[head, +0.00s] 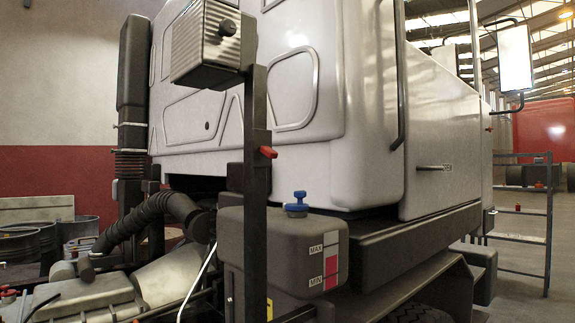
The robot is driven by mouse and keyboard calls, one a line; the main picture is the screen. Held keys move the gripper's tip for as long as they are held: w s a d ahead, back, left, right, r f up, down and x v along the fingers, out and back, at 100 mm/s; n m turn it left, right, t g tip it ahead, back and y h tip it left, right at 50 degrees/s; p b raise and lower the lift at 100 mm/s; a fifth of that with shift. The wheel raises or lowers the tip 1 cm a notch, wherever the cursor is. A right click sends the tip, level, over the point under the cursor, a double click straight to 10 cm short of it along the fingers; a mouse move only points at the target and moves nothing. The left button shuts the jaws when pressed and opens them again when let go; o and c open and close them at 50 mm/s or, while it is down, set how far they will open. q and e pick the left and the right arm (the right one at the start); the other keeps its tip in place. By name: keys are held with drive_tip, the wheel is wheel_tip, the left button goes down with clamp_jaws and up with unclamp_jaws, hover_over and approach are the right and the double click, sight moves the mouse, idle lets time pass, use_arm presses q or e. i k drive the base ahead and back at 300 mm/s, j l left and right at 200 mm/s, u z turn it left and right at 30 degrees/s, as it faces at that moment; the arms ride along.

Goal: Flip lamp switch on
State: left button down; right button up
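A grey ribbed box, which looks like the lamp (207,45), is fixed near the top of a dark upright post (256,210). A dark round knob (227,27) sits on the box's front. A small red lever (268,152), which looks like a switch, sticks out to the right from the post below the box. I see no light coming from the box, and its far side is hidden. Neither of my grippers is in view.
A white truck cab (300,105) stands close behind the post. A dark tank (300,250) with a blue cap (296,203) sits right of the post. A black hose (150,215) and engine parts fill the lower left. A metal rack (525,230) stands at the right.

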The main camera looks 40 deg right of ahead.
sight(267, 151)
drive_tip(key=z, duration=1)
